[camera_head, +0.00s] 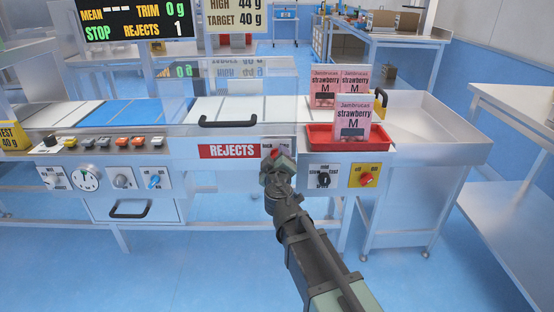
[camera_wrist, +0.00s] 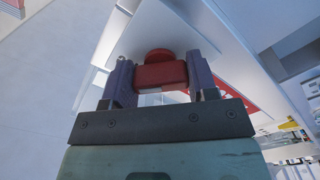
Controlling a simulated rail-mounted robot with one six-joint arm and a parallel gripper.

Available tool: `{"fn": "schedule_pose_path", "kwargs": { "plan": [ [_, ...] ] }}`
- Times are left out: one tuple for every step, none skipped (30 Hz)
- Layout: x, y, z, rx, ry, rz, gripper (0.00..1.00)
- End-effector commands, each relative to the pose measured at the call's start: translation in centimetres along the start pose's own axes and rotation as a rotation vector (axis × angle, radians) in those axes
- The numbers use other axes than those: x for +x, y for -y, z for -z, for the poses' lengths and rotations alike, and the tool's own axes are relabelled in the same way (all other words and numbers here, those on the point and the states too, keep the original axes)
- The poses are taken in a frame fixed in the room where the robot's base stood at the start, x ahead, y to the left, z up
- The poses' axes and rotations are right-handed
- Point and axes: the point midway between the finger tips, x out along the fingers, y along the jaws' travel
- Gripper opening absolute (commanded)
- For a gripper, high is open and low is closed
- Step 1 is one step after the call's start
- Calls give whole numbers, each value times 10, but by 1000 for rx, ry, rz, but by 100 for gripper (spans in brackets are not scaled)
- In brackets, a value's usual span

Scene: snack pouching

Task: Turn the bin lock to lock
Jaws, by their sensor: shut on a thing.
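The bin lock (camera_wrist: 160,76) is a red knob with a flat, block-like grip in the wrist view. My gripper (camera_head: 275,162) is at the front panel, just right of the REJECTS label (camera_head: 228,151). In the wrist view both fingers of my gripper (camera_wrist: 160,88) are shut on the sides of the red grip. A pale plate with small lettering (camera_head: 276,145) shows behind my gripper in the head view. My gripper hides most of the lock there, and I cannot tell which way the lock is turned.
A selector knob (camera_head: 323,180) and a red knob on a yellow plate (camera_head: 367,178) sit to the right. A red tray (camera_head: 376,145) with several pink strawberry pouches (camera_head: 351,124) stands above them. A black handle (camera_head: 228,123) is above the REJECTS label.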

Motion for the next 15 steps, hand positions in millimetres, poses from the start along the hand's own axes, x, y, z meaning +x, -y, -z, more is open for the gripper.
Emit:
{"fn": "schedule_pose_path", "kwargs": {
  "plan": [
    [0,0,0,-17,0,0,30],
    [0,0,0,-32,0,0,30],
    [0,0,0,-53,0,0,30],
    [0,0,0,-71,0,0,30],
    [0,0,0,-91,0,0,30],
    [0,0,0,-119,0,0,30],
    [0,0,0,-141,0,0,30],
    [0,-1,0,-166,0,0,30],
    [0,-1,0,-199,0,0,30],
    [0,-1,0,-226,0,0,30],
    [0,-1,0,-253,0,0,30],
    [0,-1,0,-290,0,0,30],
    [0,-1,0,-319,0,0,30],
    [0,-1,0,-347,0,0,30],
    [0,-1,0,-385,0,0,30]
  ]
}}
